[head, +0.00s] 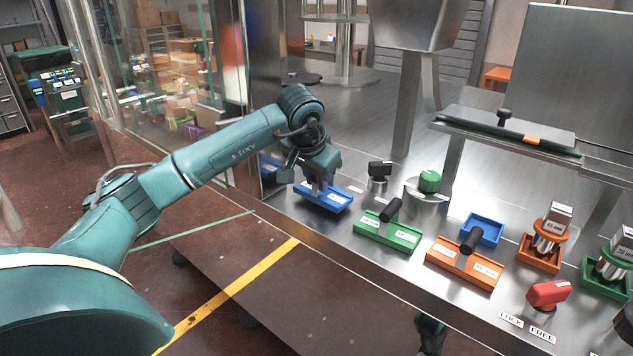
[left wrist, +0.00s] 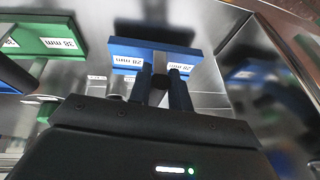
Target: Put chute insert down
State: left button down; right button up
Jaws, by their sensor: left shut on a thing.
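The blue chute insert (head: 323,197), a flat plate labelled 28 mm with a dark upright handle, is at the left end of the steel bench near its front edge. My left gripper (head: 320,184) is above it, pointing down and shut on its handle. In the left wrist view the blue insert (left wrist: 152,50) shows beyond the two fingers (left wrist: 160,92), with the handle between them. I cannot tell whether its underside touches the bench.
A green insert (head: 388,232) and an orange insert (head: 464,264) lie to the right along the bench (head: 350,262). Behind are a black knob (head: 379,170), a green button (head: 430,180) and a blue tray (head: 482,230). A red switch (head: 548,293) and cup-like parts in trays stand further right.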

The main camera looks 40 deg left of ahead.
pick_arm(q)
jog(key=shift+f, duration=0.55)
pick_arm(e)
jog(key=shift+w+r, duration=0.25)
jog(key=shift+w, duration=0.05)
pick_arm(q)
jog(key=shift+f, duration=0.1)
pick_arm(e)
jog(key=shift+w, duration=0.1)
pick_arm(q)
jog(key=c, duration=1.3)
grip_release()
pick_arm(e)
jog(key=shift+a, duration=0.1)
